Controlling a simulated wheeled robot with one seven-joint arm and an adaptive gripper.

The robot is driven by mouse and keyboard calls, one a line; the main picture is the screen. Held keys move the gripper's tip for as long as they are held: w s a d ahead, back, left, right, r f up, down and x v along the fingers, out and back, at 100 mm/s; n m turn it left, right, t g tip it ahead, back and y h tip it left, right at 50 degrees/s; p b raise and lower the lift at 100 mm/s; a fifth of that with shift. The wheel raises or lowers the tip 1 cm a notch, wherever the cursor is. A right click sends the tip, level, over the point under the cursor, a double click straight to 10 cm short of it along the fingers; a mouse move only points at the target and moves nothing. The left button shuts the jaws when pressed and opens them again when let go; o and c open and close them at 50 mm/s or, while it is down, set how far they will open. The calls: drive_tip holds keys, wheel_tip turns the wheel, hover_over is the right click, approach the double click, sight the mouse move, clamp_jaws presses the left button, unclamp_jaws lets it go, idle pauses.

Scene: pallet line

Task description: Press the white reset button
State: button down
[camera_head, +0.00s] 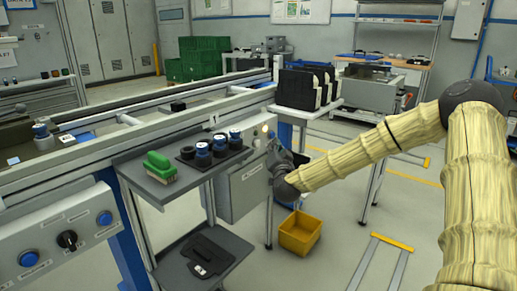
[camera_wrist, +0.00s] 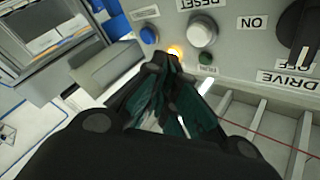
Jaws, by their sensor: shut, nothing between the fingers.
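The white reset button (camera_wrist: 202,33) is round and sits on a grey control panel (camera_wrist: 242,55) beside an upside-down "RESET" label. My gripper (camera_wrist: 172,62) is shut and empty. Its dark fingertips appear just below and left of the white button in the wrist view, near a glowing amber lamp (camera_wrist: 176,51). I see no contact with the white button, but the exact gap is hard to judge.
On the panel are a blue button (camera_wrist: 149,35), a small green part (camera_wrist: 206,58) and a black drive switch (camera_wrist: 301,30). A shelf (camera_head: 155,191) with a green brush (camera_head: 160,167) stands left of the box. A yellow bin (camera_head: 299,232) is on the floor below.

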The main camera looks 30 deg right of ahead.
drive_tip(key=shift+w+a, duration=0.3)
drive_tip(key=shift+w, duration=0.4)
drive_tip(key=shift+w+a, duration=0.3)
drive_tip(key=shift+w, duration=0.4)
idle(0.5)
drive_tip(key=shift+w+a, duration=0.15)
drive_tip(key=shift+w, duration=0.2)
drive_tip(key=shift+w+a, duration=0.2)
drive_tip(key=shift+w, duration=0.25)
idle(1.3)
drive_tip(key=shift+s, duration=0.1)
drive_tip(key=shift+s+d, duration=0.35)
drive_tip(key=shift+s, duration=0.35)
drive_tip(key=shift+s+d+p, duration=0.3)
drive_tip(key=shift+s+p, duration=0.15)
drive_tip(key=shift+s, duration=0.35)
drive_tip(key=shift+s+d+p, duration=0.35)
drive_tip(key=shift+s+p, duration=0.05)
drive_tip(key=shift+s, duration=0.35)
drive_tip(key=shift+s+d+p, duration=0.3)
drive_tip(key=shift+s+p, duration=0.15)
drive_tip(key=shift+s, duration=0.35)
